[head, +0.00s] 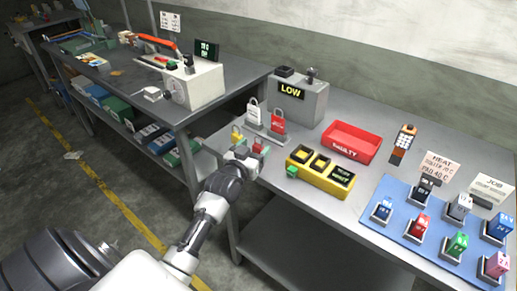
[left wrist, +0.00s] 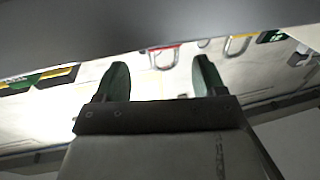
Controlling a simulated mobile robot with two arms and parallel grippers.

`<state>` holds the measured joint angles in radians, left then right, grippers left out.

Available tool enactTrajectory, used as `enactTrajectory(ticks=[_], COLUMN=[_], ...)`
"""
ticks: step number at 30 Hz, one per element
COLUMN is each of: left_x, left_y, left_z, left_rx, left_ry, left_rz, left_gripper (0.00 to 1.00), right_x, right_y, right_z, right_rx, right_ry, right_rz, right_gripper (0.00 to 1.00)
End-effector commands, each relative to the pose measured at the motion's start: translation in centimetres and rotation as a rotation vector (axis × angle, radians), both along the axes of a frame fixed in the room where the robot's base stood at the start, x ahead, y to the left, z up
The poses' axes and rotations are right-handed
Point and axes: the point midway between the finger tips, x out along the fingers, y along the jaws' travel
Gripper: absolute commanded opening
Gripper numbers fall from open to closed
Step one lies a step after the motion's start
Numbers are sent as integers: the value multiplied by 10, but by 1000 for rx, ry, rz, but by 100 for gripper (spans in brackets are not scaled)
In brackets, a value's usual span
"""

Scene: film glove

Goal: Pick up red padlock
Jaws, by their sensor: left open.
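The red padlock (head: 278,122) stands upright on a low grey stand near the table's left end. A white padlock (head: 252,114) stands beside it on the left. My left gripper (head: 246,154) is at the table's left front edge, in front of the padlocks and apart from them. In the left wrist view, the two fingers of my left gripper (left wrist: 163,80) are spread with nothing between them. A red loop (left wrist: 165,52), probably the red padlock's shackle, shows beyond the fingers. The padlock's body is hidden there by a dark band. My right gripper is not in view.
Small yellow (head: 237,135) and red (head: 258,146) pieces lie close to my left gripper. A yellow case (head: 320,172) and a red tray (head: 351,142) stand to the right. A grey "LOW" box (head: 299,99) is behind. A blue mat (head: 400,229) bears several colored blocks.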

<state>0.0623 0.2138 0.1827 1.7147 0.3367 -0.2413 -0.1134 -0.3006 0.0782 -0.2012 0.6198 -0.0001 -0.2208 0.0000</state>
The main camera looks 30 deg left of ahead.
Motion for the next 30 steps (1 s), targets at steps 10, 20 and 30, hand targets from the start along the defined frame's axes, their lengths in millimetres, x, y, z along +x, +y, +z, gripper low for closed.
enactTrajectory(ticks=[10, 20, 30], left_x=[39, 52, 52], left_y=[10, 11, 11], left_z=[-1, -2, -2], left_rx=[1, 1, 1], left_ry=[1, 2, 2], left_rz=[0, 0, 0], left_gripper=[70, 70, 29], right_x=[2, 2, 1], right_y=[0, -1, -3], right_z=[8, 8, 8], right_rx=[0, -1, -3], right_ry=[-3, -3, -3], right_rz=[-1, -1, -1], right_gripper=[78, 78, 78])
